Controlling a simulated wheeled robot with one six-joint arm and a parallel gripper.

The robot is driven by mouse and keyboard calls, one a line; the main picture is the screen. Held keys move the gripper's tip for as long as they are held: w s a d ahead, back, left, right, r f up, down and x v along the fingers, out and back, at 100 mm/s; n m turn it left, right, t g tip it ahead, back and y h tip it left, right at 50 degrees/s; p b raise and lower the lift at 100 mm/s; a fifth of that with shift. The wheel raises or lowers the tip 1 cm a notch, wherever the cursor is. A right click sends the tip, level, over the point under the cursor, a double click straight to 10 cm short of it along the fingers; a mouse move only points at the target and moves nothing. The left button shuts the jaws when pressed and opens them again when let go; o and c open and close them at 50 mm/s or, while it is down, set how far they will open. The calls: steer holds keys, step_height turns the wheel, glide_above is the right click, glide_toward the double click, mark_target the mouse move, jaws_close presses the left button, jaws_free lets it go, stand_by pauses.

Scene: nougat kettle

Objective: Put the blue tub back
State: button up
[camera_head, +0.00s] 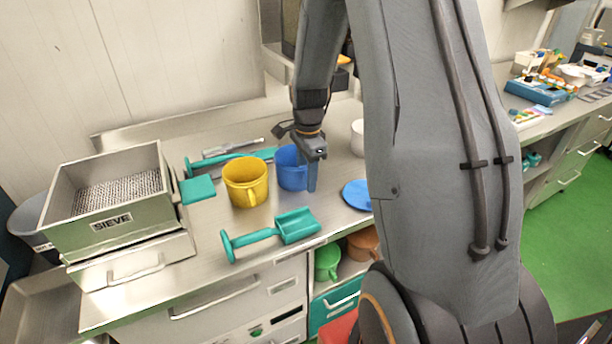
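A blue tub (287,172), mug-shaped with a handle towards the front right, stands upright on the steel counter (210,235). My gripper (312,158) points down at the tub's right side, right above the handle. It hides part of the rim. The fingertips are too small and dark to tell whether they are apart from the handle or closed on it.
A yellow mug (246,184) stands close left of the tub. A teal scoop (272,232) lies in front, and another teal tool (232,160) lies behind. A blue disc (356,195) and a white cup (358,138) are at the right. A sieve box (108,232) stands at left.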

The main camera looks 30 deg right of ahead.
steer(key=shift+o, duration=1.1)
step_height(320, 180, up, 12)
steer(key=b, duration=0.3)
steer(key=s+a+f+n, duration=0.3)
steer(key=s+a+n, duration=0.3)
steer(key=s+n, duration=0.2)
steer(key=s+a+f+n, duration=0.3)
steer(key=s+a+n, duration=0.4)
steer(key=n, duration=0.3)
steer(key=shift+s+f+t, duration=0.4)
steer(key=shift+s, duration=0.45)
